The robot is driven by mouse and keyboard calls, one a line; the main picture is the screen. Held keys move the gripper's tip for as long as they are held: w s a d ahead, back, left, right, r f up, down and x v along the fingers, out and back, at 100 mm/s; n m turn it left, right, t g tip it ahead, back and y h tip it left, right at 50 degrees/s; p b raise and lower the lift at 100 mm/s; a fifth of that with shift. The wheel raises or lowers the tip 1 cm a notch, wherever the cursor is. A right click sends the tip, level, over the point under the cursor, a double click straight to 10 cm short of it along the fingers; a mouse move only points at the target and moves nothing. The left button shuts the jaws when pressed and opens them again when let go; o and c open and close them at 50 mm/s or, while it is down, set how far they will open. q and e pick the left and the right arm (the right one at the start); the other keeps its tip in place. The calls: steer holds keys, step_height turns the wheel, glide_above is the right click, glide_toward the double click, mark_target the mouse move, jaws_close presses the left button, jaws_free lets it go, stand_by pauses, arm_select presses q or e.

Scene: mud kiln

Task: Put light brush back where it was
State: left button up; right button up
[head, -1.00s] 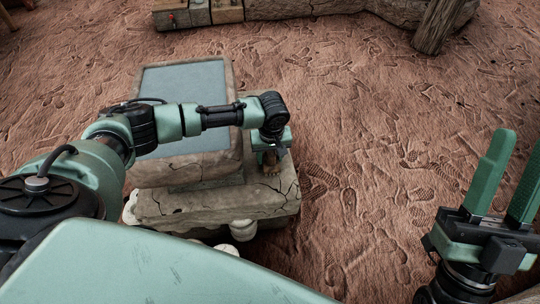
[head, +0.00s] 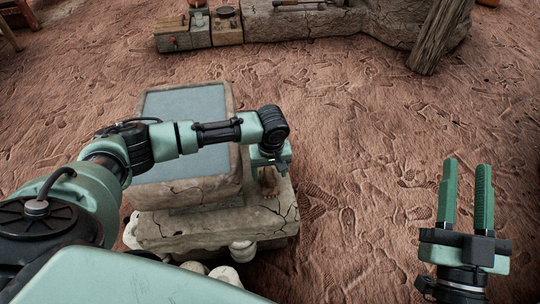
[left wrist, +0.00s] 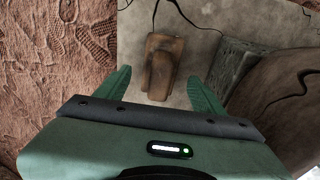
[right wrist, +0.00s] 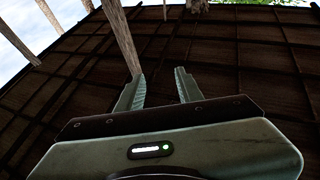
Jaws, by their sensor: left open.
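A small brown wooden object (left wrist: 163,65), likely the light brush, rests on the cracked stone ledge (head: 215,228) at the foot of the slanted panel. It also shows below the left gripper in the head view (head: 269,183). Its bristles cannot be made out. My left gripper (left wrist: 159,76) is open, with its fingers on either side of the object in the left wrist view; touching cannot be told. It points down over the ledge's right part in the head view (head: 268,168). My right gripper (head: 467,163) is open and empty, pointing up, far right.
The stone-framed panel (head: 190,104) stands left of the object, partly behind my left arm. A long stone bench (head: 290,27) with small items runs along the back. A wooden post (head: 437,38) leans at its right end. Open sandy floor (head: 355,140) lies between.

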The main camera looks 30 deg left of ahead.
mark_target(270, 173)
arm_select(q)
step_height(270, 173, up, 4)
steer(key=shift+s+d+r+p, duration=0.15)
steer(key=shift+p, duration=0.75)
steer(key=r, duration=0.1)
steer(key=r+p, duration=0.1)
steer(key=r, duration=0.1)
steer(key=shift+s+d, duration=0.15)
steer(key=shift+s, duration=0.05)
steer(key=shift+d, duration=0.2)
steer(key=s+d+r+m+t+h, duration=0.1)
steer(key=s+d+m+t+h, duration=0.2)
steer(key=d, duration=0.7)
steer(key=s+d+m+t+h, duration=0.1)
steer(key=s+d+m+h, duration=0.25)
steer(key=d, duration=0.65)
steer(key=s+a+r+m+t+y, duration=0.3)
steer(key=a+r+t, duration=0.5)
steer(key=a+r, duration=0.2)
steer(key=shift+s+a+r, duration=0.25)
steer(key=shift+a+r, duration=0.15)
steer(key=shift+a, duration=0.15)
arm_select(e)
step_height(270, 173, down, 16)
steer(key=s+d+g+h, duration=0.1)
steer(key=d+g+h, duration=0.1)
steer(key=g, duration=0.7)
steer(key=shift+d+r+h, duration=0.2)
steer(key=shift+h, duration=0.4)
